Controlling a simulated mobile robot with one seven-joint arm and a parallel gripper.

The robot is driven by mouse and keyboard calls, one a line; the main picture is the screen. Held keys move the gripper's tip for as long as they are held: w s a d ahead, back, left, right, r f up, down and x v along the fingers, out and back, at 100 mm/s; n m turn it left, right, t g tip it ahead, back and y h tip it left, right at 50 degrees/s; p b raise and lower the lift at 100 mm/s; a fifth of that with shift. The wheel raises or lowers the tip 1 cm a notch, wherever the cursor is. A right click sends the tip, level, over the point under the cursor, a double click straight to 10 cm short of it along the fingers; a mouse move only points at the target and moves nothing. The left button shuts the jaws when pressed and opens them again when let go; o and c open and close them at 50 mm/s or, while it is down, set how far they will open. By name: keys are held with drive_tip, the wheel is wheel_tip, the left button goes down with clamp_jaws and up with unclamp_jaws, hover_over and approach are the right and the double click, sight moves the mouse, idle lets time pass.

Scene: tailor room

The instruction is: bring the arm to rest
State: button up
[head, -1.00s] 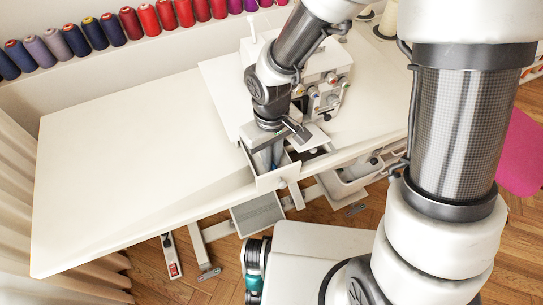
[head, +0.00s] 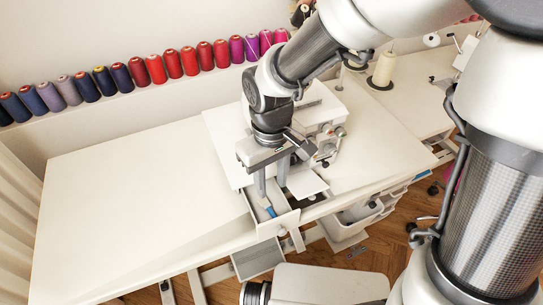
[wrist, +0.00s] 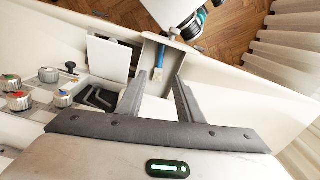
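My gripper (head: 271,180) is above an open white drawer (head: 289,223) at the table's front edge. Its two fingers point down and stand apart with nothing between them, as the wrist view also shows (wrist: 163,85). A thin item with a blue part (head: 268,207) lies in the drawer, below the fingers; it also shows in the wrist view (wrist: 160,55). My arm reaches in from the upper right, above the table.
The sewing machine (head: 325,110) stands right behind my gripper. The white table (head: 130,200) is bare on the left. A row of thread spools (head: 155,68) lines the back wall. White bins (head: 355,216) hang under the table at right.

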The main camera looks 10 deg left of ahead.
drive_tip(key=d+r+m+t+p, duration=0.1)
drive_tip(key=d+r+m+p, duration=0.3)
drive_tip(key=r, duration=0.6)
drive_tip(key=d+r+n+t+p, duration=0.1)
drive_tip(key=d+r+p, duration=0.2)
drive_tip(key=d+r, duration=0.5)
drive_tip(key=s+d+r+m+t+p, duration=0.3)
drive_tip(key=d+r, duration=0.4)
drive_tip(key=r, duration=0.5)
drive_tip(key=shift+s+d+r+m+t+p, duration=0.35)
drive_tip(key=shift+s+m+p, duration=0.4)
drive_tip(key=shift+s+m, duration=0.4)
